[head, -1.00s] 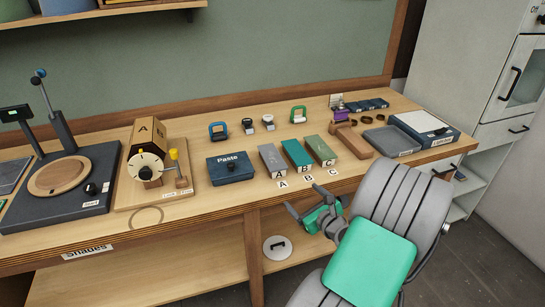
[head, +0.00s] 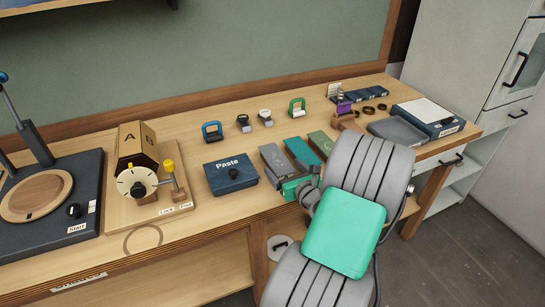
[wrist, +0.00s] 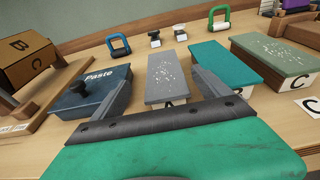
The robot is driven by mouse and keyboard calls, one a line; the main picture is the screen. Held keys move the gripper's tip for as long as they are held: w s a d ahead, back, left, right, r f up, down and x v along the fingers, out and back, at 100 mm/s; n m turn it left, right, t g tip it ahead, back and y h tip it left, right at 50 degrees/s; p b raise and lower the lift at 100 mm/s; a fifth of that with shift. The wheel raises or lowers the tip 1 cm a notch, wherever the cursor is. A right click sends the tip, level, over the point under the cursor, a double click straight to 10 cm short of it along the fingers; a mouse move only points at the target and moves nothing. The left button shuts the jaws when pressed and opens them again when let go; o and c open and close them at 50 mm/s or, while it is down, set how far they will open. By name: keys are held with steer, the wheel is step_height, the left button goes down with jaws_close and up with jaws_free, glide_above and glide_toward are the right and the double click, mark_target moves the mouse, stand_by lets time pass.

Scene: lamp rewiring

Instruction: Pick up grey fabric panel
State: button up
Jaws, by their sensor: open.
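The grey fabric panel (head: 274,157) is a flat, speckled grey block on the bench at the A label. In the wrist view the panel (wrist: 167,77) lies ahead, between and beyond the two dark fingers. My gripper (wrist: 161,73) is open and empty, with one finger on each side of the panel's near end in the picture. Whether it touches the panel cannot be told. In the head view my arm partly hides the gripper near the panel's front end.
A blue Paste box (head: 231,174) stands just left of the panel. A teal panel (head: 302,152) and a green panel (head: 321,142) lie to its right. A wooden lettered block (head: 137,143) stands further left. Small clamps (head: 212,131) sit behind on open bench.

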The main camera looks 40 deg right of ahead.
mark_target(277, 159)
steer(key=x, duration=0.5)
steer(key=shift+w+d+f+p, duration=0.25)
steer(key=shift+d+f+p, duration=0.05)
steer(key=shift+d+p, duration=0.1)
steer(key=c, duration=1.4)
steer(key=shift+c, duration=0.2)
